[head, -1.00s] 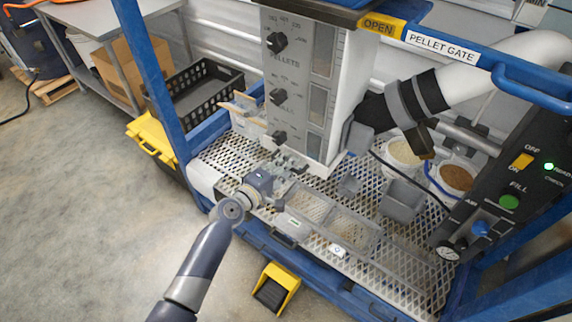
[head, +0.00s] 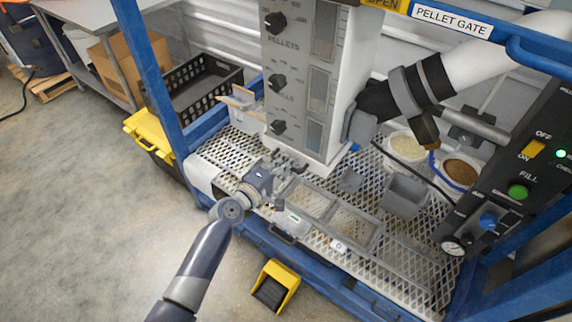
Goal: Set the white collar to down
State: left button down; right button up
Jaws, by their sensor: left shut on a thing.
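My left gripper (head: 284,172) reaches in from the left, over the mesh deck, to the lower front-left edge of the tall pale hopper column (head: 299,146). Its fingers are close together on a small grey part at the column's foot. The gripper covers most of that part, so its shape is unclear. I cannot make out a distinct white collar there. A thick white pipe (head: 500,55) with black and grey bands enters the column from the right. My right gripper is not in view.
A grey-framed tray (head: 337,242) lies on the mesh deck right of my gripper. Two filled tubs (head: 461,172) and a grey bin (head: 405,194) stand behind it. A black control panel (head: 515,170) is at the right. Blue posts (head: 147,70) frame the deck. A yellow pedal (head: 275,287) sits in front.

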pick_arm(q)
jog(key=shift+s+f, duration=0.15)
jog(key=shift+f, duration=0.3)
jog(key=c, duration=2)
grip_release()
jog(key=shift+a, duration=0.1)
jog(key=shift+o, duration=0.2)
jog(key=shift+r, duration=0.15)
jog(key=v, duration=1.2)
